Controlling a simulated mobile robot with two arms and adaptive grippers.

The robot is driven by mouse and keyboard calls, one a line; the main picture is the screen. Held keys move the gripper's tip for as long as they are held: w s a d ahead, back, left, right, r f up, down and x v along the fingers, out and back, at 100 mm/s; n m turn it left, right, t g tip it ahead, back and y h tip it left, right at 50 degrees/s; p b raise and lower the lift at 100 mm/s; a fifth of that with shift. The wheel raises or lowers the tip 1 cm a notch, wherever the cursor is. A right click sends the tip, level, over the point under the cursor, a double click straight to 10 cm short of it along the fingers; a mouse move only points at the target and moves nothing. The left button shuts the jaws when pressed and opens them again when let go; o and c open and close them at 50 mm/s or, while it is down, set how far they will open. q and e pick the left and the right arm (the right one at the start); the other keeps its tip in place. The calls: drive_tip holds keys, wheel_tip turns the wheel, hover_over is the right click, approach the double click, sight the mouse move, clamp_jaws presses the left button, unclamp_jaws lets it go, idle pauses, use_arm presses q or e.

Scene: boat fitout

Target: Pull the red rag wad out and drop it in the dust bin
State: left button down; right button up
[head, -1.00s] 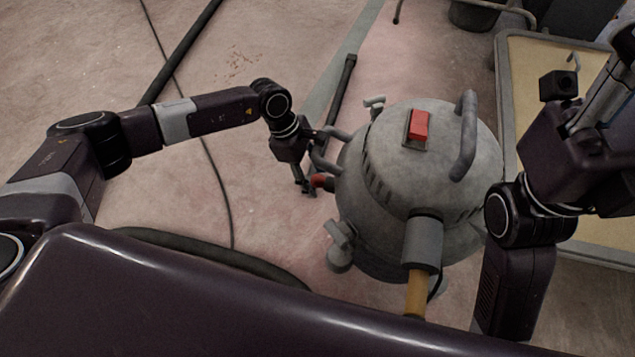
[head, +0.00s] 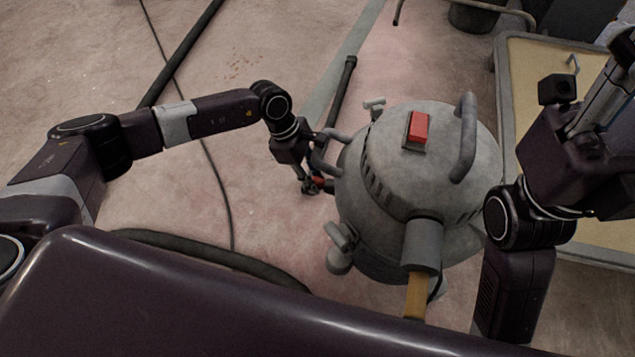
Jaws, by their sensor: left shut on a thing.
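The grey round vacuum machine (head: 390,190) stands on the floor in the middle, with a red switch (head: 418,127) on top. I cannot tell whether the wad is still inside an opening. My right arm is at the right, but its fingertips do not show. A dark round bin (head: 473,17), possibly the dust bin, is cut by the top edge.
A shallow tray-like box with a pale yellow inside and grey rim (head: 503,75) stands at the right. A dark hose (head: 185,55), a thin cable (head: 215,180) and a black tube (head: 342,90) lie on the floor. The floor left of the machine is mostly clear.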

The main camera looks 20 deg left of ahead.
idle(0.4)
use_arm(q)
drive_tip(key=shift+w+a, duration=0.1)
drive_tip(key=shift+a, duration=2.4)
